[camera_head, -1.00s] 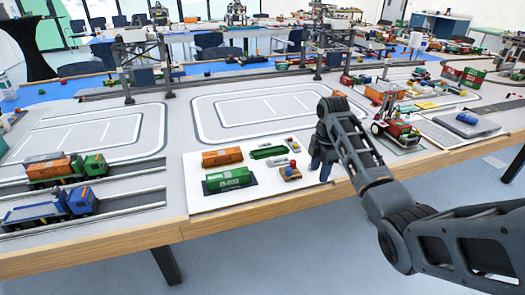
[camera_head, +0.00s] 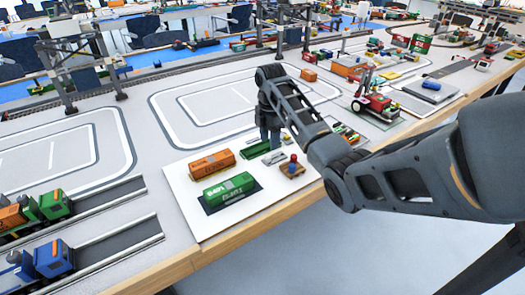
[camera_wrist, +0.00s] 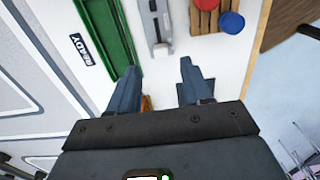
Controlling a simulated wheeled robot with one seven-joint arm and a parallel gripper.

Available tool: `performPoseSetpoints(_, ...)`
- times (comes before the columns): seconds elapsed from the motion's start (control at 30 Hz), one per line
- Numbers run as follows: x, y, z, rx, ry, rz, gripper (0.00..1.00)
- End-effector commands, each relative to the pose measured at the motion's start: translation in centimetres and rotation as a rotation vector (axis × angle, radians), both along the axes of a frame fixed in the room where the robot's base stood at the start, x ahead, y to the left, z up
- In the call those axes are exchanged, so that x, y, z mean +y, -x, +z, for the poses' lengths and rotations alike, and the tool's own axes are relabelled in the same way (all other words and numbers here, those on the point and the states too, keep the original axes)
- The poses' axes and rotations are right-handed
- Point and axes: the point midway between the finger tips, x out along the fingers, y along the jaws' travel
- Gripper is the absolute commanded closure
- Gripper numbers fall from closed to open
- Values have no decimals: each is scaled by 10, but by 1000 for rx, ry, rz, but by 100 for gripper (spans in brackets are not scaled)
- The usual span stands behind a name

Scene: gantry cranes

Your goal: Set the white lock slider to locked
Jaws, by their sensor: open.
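The white lock slider (camera_wrist: 162,49) is a small pale knob on a narrow grey rail (camera_wrist: 153,16) in the wrist view. It sits at the rail's near end. My gripper (camera_wrist: 159,68) is open and empty, its two dark fingers spread apart. The knob lies just ahead of the gap between the fingertips; I cannot tell the height between them. In the head view my gripper (camera_head: 269,145) points down over the white board (camera_head: 187,208), close behind the small grey rail (camera_head: 274,157).
A green tray (camera_wrist: 103,42) with a READY label lies left of the rail. A wooden pallet (camera_wrist: 208,22) with red and blue pieces lies right of it. Orange (camera_head: 212,163) and green (camera_head: 229,187) containers stand on the board. The table edge is near on the right.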

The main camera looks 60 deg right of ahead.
Motion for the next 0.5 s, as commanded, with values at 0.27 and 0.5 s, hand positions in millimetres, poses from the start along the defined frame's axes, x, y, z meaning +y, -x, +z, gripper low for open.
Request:
performPoseSetpoints(0.27,1,1,-43,3,-3,1,51)
performPoseSetpoints(0.5,1,0,-63,2,-1,1,51)
